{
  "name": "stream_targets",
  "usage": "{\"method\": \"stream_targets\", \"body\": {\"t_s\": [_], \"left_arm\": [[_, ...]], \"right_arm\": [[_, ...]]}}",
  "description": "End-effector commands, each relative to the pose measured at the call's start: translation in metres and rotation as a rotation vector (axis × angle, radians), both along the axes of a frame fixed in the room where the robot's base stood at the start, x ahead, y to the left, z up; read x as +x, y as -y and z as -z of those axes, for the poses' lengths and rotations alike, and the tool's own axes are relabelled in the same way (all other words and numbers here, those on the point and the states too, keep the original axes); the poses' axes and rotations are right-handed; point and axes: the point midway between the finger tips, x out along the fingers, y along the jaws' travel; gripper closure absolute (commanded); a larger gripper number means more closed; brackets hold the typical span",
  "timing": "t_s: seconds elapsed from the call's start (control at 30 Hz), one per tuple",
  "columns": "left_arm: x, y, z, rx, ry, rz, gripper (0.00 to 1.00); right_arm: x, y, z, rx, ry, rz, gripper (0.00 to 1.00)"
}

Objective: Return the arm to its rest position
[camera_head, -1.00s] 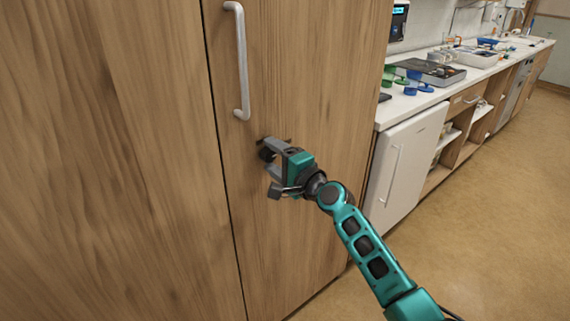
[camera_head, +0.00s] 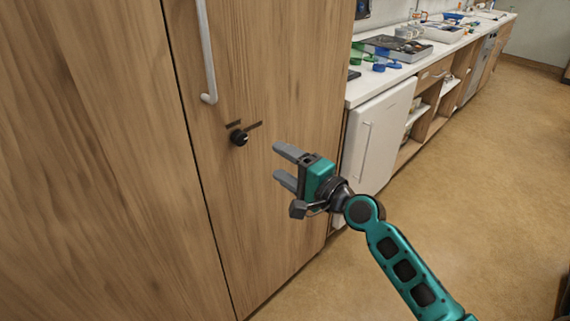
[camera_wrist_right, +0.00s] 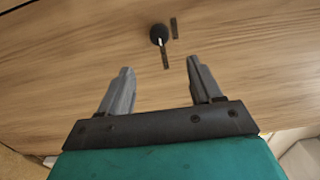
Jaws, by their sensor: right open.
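My right gripper (camera_head: 281,165) is in front of the wooden cabinet door, to the right of a round black knob (camera_head: 238,138) and a little below it. Its two grey fingers are apart with nothing between them. In the right wrist view, the open fingers (camera_wrist_right: 158,88) point toward the door, and the black knob (camera_wrist_right: 158,34) lies beyond the fingertips, clear of them. My teal right arm comes in from the lower right. My left gripper is not in view.
The wooden cabinet (camera_head: 90,160) fills the left side, with a long metal handle (camera_head: 207,55) above the knob. A white fridge (camera_head: 375,140) stands under a counter (camera_head: 375,88) with trays and blue and green items. The floor (camera_head: 480,200) at right is clear.

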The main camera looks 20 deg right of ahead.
Motion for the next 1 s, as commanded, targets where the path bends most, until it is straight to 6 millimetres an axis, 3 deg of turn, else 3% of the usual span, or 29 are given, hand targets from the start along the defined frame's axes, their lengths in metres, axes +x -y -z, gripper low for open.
{"method": "stream_targets", "body": {"t_s": [0.37,0.47,0.57,0.67,0.8,0.9,1.0], "left_arm": [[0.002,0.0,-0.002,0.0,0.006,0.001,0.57],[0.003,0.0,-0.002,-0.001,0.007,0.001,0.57],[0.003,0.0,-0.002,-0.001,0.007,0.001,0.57],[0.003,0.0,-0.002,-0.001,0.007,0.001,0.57],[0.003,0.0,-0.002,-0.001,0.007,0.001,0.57],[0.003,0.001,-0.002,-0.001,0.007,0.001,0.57],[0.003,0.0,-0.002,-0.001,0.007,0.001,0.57]], "right_arm": [[0.0,0.0,0.001,-0.001,-0.001,0.001,0.36],[-0.004,-0.002,0.011,-0.045,-0.01,0.004,0.36],[-0.02,-0.008,0.043,-0.197,-0.033,0.008,0.36],[-0.049,-0.018,0.091,-0.461,-0.062,-0.007,0.36],[-0.106,-0.032,0.156,-0.893,-0.086,-0.088,0.36],[-0.146,-0.04,0.19,-1.17,-0.082,-0.175,0.36],[-0.179,-0.047,0.211,-1.384,-0.065,-0.261,0.36]]}}
